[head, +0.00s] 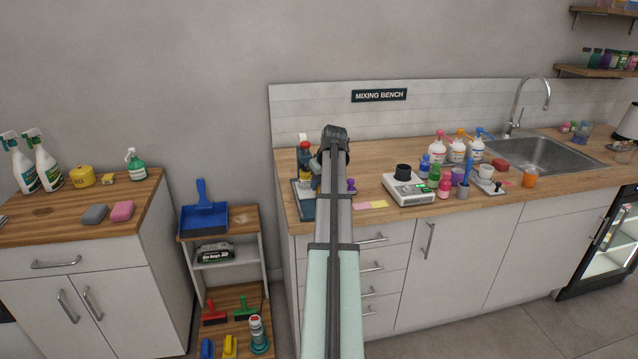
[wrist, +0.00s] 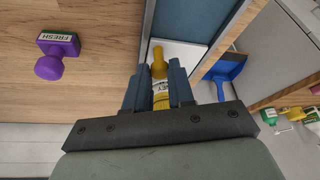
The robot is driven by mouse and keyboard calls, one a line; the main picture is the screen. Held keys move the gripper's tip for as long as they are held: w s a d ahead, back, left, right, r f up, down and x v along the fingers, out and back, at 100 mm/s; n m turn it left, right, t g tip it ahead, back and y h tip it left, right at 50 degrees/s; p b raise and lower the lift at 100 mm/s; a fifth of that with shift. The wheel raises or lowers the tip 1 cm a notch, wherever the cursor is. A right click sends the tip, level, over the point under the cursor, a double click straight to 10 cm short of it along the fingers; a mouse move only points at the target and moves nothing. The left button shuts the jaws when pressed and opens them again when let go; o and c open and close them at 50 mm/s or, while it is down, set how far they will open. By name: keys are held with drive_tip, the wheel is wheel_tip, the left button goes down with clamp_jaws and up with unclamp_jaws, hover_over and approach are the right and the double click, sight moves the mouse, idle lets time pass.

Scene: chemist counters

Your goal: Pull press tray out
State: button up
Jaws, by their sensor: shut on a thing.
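My gripper (wrist: 158,88) has its blue fingers shut on a yellow stamp-like piece (wrist: 158,65) with a rounded knob and a white label, partly readable as "EY". Beyond it in the wrist view lies a pale flat surface (wrist: 190,54) in a blue-grey frame (wrist: 184,16), which seems to be part of the press. I cannot tell the tray from the press body. In the head view the blue-grey press (head: 307,208) sits at the left end of the mixing bench, largely behind my arm.
A purple stamp marked "FRESH" (wrist: 58,46) stands on the wooden bench beside the press. A scale (head: 408,189), coloured bottles and a sink (head: 540,153) are to the right. A blue dustpan (head: 203,212) is on the low shelf left of the bench's edge.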

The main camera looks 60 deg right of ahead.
clamp_jaws()
drive_tip(key=s+a, duration=0.7)
drive_tip(key=shift+s+a, duration=0.2)
drive_tip(key=o, duration=0.5)
unclamp_jaws()
drive_tip(key=shift+a, duration=0.1)
drive_tip(key=shift+o, duration=1.3)
drive_tip(key=v, duration=1.3)
drive_tip(key=shift+s+r, duration=0.25)
drive_tip(key=shift+r, duration=0.1)
